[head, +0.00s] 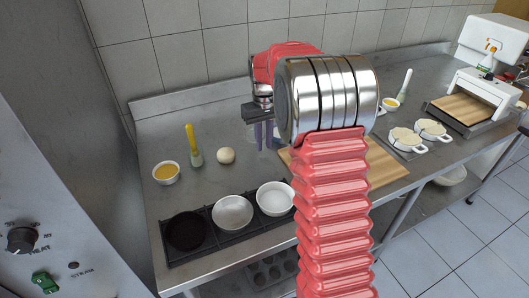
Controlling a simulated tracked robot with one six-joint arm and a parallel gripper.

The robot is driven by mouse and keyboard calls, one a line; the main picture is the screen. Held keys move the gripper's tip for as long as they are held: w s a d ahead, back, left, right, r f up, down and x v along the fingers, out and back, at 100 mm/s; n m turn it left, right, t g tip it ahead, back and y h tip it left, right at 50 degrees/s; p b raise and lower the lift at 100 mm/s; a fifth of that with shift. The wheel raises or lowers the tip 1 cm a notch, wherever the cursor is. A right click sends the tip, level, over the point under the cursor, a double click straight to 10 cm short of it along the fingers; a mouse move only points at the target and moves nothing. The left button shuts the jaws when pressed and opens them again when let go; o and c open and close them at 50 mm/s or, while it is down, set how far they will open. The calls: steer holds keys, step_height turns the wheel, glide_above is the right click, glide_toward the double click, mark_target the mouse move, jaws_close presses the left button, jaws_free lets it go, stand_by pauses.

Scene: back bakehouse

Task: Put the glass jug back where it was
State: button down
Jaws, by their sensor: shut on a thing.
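My gripper (264,136) is at the end of my red arm, over the back part of the steel counter, left of the large metal joint. Its two purple fingers point down and are shut on the glass jug (250,133). The jug is clear and faint, showing as a pale outline beside the fingers. Much of it is hidden by the fingers and my arm. I cannot tell whether its base touches the counter.
A dough ball (226,156), a yellow-handled brush (192,146) and a bowl of yellow liquid (165,173) stand left of my gripper. Two pale bowls and a black pan (187,231) sit in front. A wooden board (386,168) lies right, partly behind my arm. White dishes (405,140) stand farther right.

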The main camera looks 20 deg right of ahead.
mark_target(264, 127)
steer(key=shift+f, duration=2.4)
steer(key=c, duration=1.6)
jaws_free()
steer(key=shift+f, duration=0.1)
steer(key=shift+c, duration=0.2)
step_height(264, 127, up, 12)
steer(key=shift+r, duration=0.1)
